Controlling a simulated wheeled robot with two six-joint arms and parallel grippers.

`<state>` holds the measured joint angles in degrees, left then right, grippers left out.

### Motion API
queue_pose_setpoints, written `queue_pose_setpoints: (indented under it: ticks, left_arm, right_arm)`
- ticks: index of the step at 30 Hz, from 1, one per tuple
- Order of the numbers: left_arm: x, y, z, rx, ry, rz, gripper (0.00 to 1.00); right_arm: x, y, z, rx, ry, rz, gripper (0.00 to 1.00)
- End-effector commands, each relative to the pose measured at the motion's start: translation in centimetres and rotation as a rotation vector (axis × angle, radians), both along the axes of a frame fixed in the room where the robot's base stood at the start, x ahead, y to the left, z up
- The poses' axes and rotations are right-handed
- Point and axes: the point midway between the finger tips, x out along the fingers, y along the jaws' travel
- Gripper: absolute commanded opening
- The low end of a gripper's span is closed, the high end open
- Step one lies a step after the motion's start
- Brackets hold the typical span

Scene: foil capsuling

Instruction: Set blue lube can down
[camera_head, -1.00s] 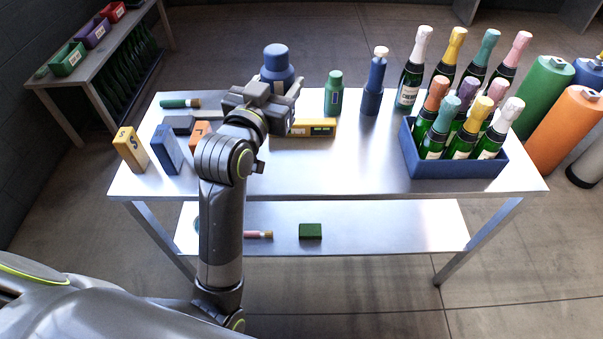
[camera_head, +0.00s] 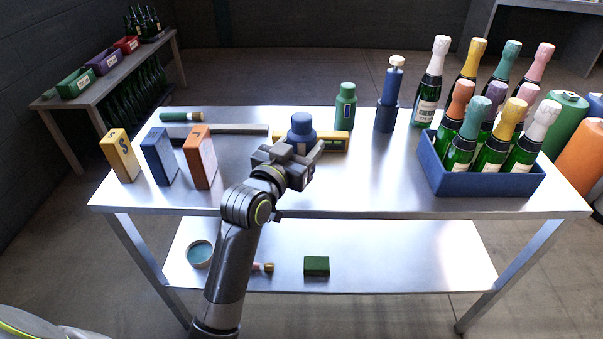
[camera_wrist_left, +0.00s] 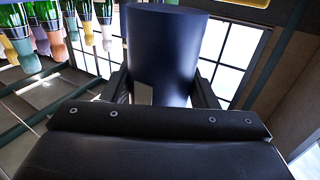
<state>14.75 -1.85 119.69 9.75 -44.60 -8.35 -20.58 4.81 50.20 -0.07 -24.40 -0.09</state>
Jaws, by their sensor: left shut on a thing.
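The blue lube can (camera_head: 301,131) shows above and behind my left gripper (camera_head: 292,157) in the head view, in front of the yellow box-like tool (camera_head: 338,140). My left gripper is shut on the can. In the left wrist view the can (camera_wrist_left: 165,50) is a dark blue cylinder between the two fingers. The gripper hides the can's lower part in the head view, so I cannot tell whether its base touches the table (camera_head: 350,185). My right gripper is not in view.
A green bottle (camera_head: 346,106) and a blue pump bottle (camera_head: 390,95) stand behind to the right. A blue crate (camera_head: 490,186) of foil-topped bottles is at the right. Yellow (camera_head: 122,156), blue (camera_head: 159,156) and orange (camera_head: 199,156) boxes stand at the left. The table's middle right is clear.

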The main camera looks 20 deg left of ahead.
Motion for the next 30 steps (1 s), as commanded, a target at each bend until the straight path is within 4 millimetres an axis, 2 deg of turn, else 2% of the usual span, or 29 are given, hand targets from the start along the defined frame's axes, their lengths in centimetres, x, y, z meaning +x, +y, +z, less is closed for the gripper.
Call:
queue_pose_setpoints:
  ticks: [1,7,13,25,26,30]
  left_arm:
    - [0.0,0.0,-0.9,-0.003,0.002,0.000,0.29]
    - [0.0,0.0,-2.3,-0.001,0.000,0.000,0.29]
    - [0.0,0.0,-5.2,-0.001,0.001,0.001,0.29]
    - [0.0,0.0,-5.7,-0.001,-0.002,0.001,0.29]
    - [0.0,0.0,-5.7,-0.001,-0.001,0.001,0.56]
    - [0.0,0.0,-5.6,-0.001,-0.001,0.001,0.74]
  right_arm:
    - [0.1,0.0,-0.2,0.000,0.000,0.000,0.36]
    - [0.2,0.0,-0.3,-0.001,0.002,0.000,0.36]
    - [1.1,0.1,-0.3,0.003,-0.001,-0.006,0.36]
    - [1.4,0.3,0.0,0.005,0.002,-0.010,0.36]
    - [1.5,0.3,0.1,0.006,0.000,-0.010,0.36]
    - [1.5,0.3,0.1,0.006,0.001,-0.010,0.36]
